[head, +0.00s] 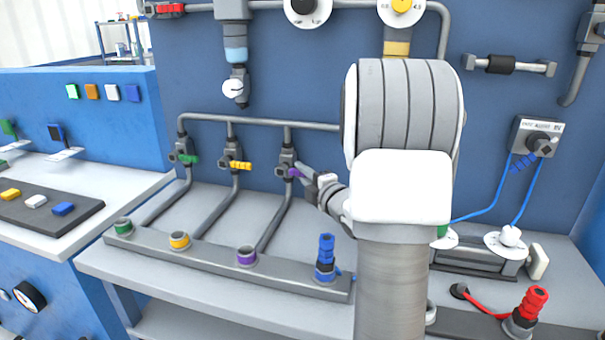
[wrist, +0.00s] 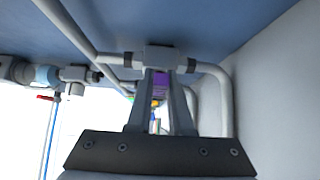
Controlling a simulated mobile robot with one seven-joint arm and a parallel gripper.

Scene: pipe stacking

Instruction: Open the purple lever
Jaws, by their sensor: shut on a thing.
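The purple lever (head: 294,172) sits on a grey valve (head: 286,160) on the third pipe from the left, against the blue wall panel. My gripper (head: 306,173) reaches it from the right, with its fingertips at the lever. In the wrist view, the purple lever (wrist: 161,82) lies between the two fingers of my gripper (wrist: 160,90), just below the grey valve body (wrist: 160,58). The gripper is shut on the lever. The fingers hide part of the lever, and its exact angle is hard to tell.
A green lever (head: 190,159) and a yellow lever (head: 240,166) sit on the valves to the left. Below stands a bench rail (head: 215,262) with green, yellow, purple and blue fittings. A red fitting (head: 528,310) stands at the lower right. My arm covers the middle right.

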